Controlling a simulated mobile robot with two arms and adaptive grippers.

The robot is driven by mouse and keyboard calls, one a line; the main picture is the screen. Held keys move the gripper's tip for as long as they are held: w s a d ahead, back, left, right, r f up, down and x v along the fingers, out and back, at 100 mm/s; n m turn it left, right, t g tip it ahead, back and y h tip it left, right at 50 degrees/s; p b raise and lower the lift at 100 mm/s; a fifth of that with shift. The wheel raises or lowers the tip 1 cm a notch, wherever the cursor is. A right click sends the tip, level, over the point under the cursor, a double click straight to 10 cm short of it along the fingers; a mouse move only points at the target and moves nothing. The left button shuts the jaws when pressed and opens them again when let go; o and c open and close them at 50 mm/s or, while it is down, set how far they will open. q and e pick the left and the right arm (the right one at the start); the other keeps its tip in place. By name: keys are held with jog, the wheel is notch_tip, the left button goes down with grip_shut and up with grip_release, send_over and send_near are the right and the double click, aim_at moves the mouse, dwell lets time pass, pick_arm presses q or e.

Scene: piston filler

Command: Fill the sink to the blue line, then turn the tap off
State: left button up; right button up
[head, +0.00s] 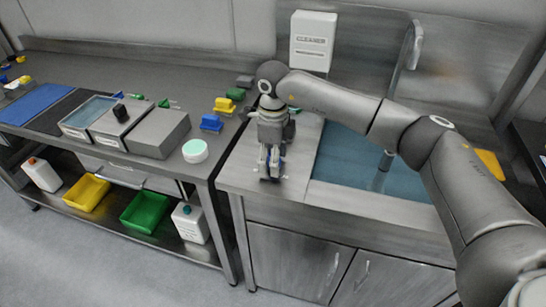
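The sink basin (330,172) is set in the steel counter at the right and has blue water (350,165) in it. A grey upright pipe (384,168) stands in the water. The tap (411,45) is a tall curved spout behind the sink; my arm hides its lower part, and I cannot make out its handle or any stream. I cannot make out a blue line on the sink wall. My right gripper (270,176) points down over the counter left of the basin; whether its fingers are open or shut is unclear. My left gripper is out of view.
A white box (313,41) with lettering is on the wall behind the counter. The left bench holds metal boxes (158,133), a round white tub (195,151) with a green top, and small yellow and blue items. A yellow item (490,163) lies right of the sink.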

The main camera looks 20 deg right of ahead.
jog(key=shift+r, duration=0.1)
notch_tip(320, 180, up, 12)
dwell(0.5)
